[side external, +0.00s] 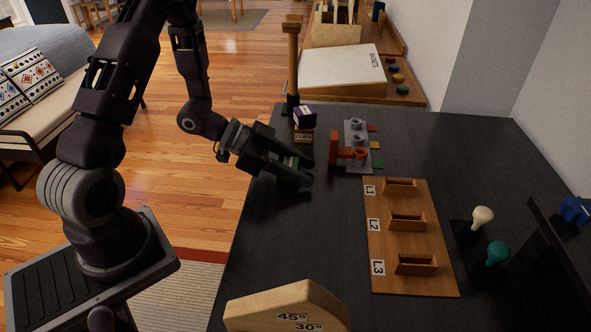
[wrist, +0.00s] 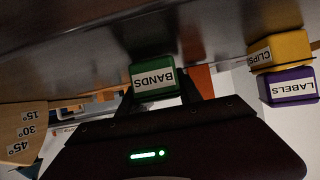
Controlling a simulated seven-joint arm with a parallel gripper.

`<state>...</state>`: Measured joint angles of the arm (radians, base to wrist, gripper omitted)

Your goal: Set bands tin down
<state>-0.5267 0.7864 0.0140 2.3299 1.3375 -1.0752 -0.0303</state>
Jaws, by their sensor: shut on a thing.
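The bands tin (wrist: 153,78) is a small green box with a white BANDS label, upside down in the wrist view. My gripper (side external: 301,172) is shut on it, with a finger on each side. In the side view only a sliver of the green tin (side external: 290,160) shows between the fingers, low over the left part of the black desk. I cannot tell whether the tin touches the desk. The purple labels tin (side external: 305,116) sits on the yellow clips tin (side external: 303,136) behind my gripper. Both also show in the wrist view, labels (wrist: 290,86) and clips (wrist: 279,50).
A grey rack with orange parts (side external: 347,150) stands right of my gripper. A wooden board (side external: 385,240) with slots L1, L2 and L3 lies nearer the front. A wooden post (side external: 292,65) rises behind the tins. The desk (side external: 300,235) is bare in front of my gripper.

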